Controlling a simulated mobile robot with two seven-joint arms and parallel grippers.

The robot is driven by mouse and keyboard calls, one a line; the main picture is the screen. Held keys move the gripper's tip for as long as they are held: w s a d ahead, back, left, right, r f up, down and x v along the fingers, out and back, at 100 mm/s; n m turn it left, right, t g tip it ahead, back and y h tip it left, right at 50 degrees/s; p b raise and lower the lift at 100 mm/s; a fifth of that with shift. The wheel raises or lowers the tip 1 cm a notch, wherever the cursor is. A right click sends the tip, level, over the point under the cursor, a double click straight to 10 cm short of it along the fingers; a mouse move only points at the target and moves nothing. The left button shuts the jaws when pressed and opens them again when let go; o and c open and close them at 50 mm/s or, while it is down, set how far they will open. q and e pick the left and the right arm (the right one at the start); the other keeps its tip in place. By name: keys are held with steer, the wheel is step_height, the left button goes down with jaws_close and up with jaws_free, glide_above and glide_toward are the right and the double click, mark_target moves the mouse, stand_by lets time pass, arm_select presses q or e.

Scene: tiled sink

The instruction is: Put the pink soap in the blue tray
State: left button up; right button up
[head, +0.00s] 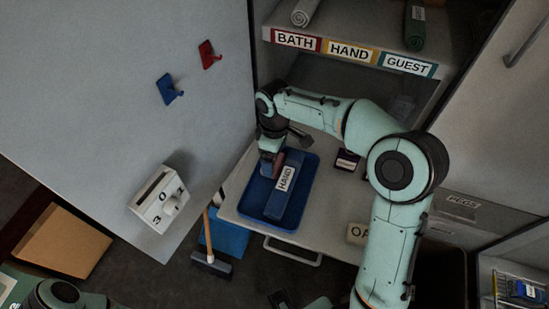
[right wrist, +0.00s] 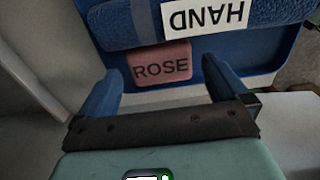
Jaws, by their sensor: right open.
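The pink soap (right wrist: 162,63), marked ROSE, lies in the blue tray (right wrist: 268,52), beside the rolled blue hand towel (right wrist: 122,28). In the head view the soap (head: 279,163) shows as a small reddish patch by the towel's far end, partly hidden by my right gripper. The blue tray (head: 250,205) rests on a pale shelf. My right gripper (head: 270,160) is over the tray's far end. In the right wrist view its open fingers (right wrist: 160,75) stand apart on either side of the soap's near edge, with nothing held.
The towel (head: 273,208) fills the tray's middle. A dark box (head: 347,159) and a pale labelled block (head: 357,234) sit right of the tray. A large pale panel (head: 130,90) with hooks stands left. A labelled towel shelf (head: 350,50) is behind.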

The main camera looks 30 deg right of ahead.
mark_target(275, 162)
arm_select(q)
steer(key=shift+w+r+p, duration=0.4)
steer(key=shift+r+p, duration=0.25)
steer(key=shift+r, duration=0.2)
arm_select(e)
step_height(275, 162, up, 9)
